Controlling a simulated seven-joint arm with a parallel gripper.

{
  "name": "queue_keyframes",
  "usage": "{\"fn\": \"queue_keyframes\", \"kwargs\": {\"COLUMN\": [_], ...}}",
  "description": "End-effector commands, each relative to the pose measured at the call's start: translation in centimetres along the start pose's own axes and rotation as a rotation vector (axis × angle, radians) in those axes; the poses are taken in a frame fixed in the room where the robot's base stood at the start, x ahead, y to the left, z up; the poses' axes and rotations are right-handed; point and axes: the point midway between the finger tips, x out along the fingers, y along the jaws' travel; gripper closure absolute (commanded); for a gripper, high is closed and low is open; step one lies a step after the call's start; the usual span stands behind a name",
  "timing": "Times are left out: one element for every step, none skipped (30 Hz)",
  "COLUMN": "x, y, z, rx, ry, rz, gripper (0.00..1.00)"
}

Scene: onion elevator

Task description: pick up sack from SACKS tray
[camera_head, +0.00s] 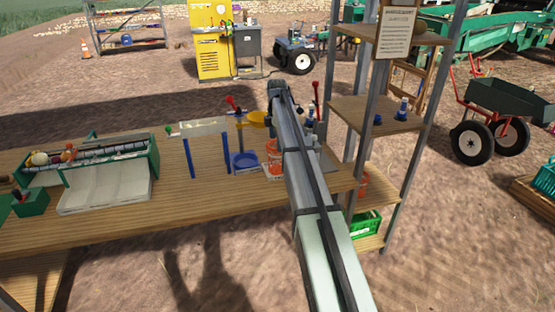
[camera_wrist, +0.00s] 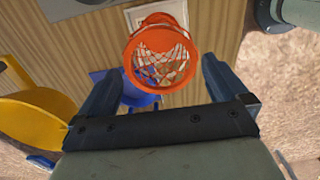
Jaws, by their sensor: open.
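An orange-rimmed net sack (camera_wrist: 134,52) hangs or stands open, mouth toward the camera, in the wrist view. In the head view orange sacks (camera_head: 273,160) show beside my arm on the table. A pale flat piece (camera_wrist: 144,20), perhaps the SACKS tray, lies behind the sack; no label is legible. My gripper (camera_wrist: 163,68) is open, its two dark fingers on either side of the sack's rim in the picture. I cannot tell how far the rim is from the fingers. In the head view my arm hides the fingers.
A yellow bowl (camera_head: 257,118) is close to the left of my arm, and it looms at the left of the wrist view (camera_wrist: 35,120). A blue bowl (camera_head: 243,163) is below it. A shelf rack (camera_head: 375,115) stands right. The wooden table (camera_head: 200,218) is clear in front.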

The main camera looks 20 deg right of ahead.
Motion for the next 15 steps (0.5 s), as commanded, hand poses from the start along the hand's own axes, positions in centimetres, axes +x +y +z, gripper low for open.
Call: {"fn": "queue_keyframes", "kwargs": {"x": [0.9, 1.3, 1.7, 1.9, 2.0, 2.2, 2.2, 2.4, 2.5, 2.7, 3.0, 3.4, 3.7, 4.1, 4.6], "y": [-0.1, -0.1, -0.1, 0.0, 0.0, 0.0, 0.0, 0.0, 0.0, 0.0, 0.0, -0.1, -0.1, -0.1, -0.1], "z": [0.0, 0.0, 0.0, 0.0, 0.0, 0.0, 0.0, 0.0, 0.0, 0.1, 0.1, 0.1, 0.1, 0.2, 0.2], "rx": [0.0, 0.0, 0.0, 0.0, 0.0, 0.0, 0.0, 0.0, 0.0, 0.0, 0.0, 0.0, 0.0, 0.0, 0.0], "ry": [0.0, 0.0, 0.0, 0.0, 0.0, 0.0, 0.0, 0.0, 0.0, 0.0, 0.0, 0.0, 0.0, 0.0, 0.0], "rz": [-0.001, -0.001, -0.001, -0.001, 0.0, 0.0, 0.0, 0.001, 0.001, 0.001, 0.001, 0.0, 0.0, 0.0, -0.001], "gripper": [0.0, 0.0, 0.0, 0.0, 0.0, 0.0, 0.0, 0.0, 0.0, 0.0, 0.0, 0.0, 0.0, 0.0, 0.0]}}
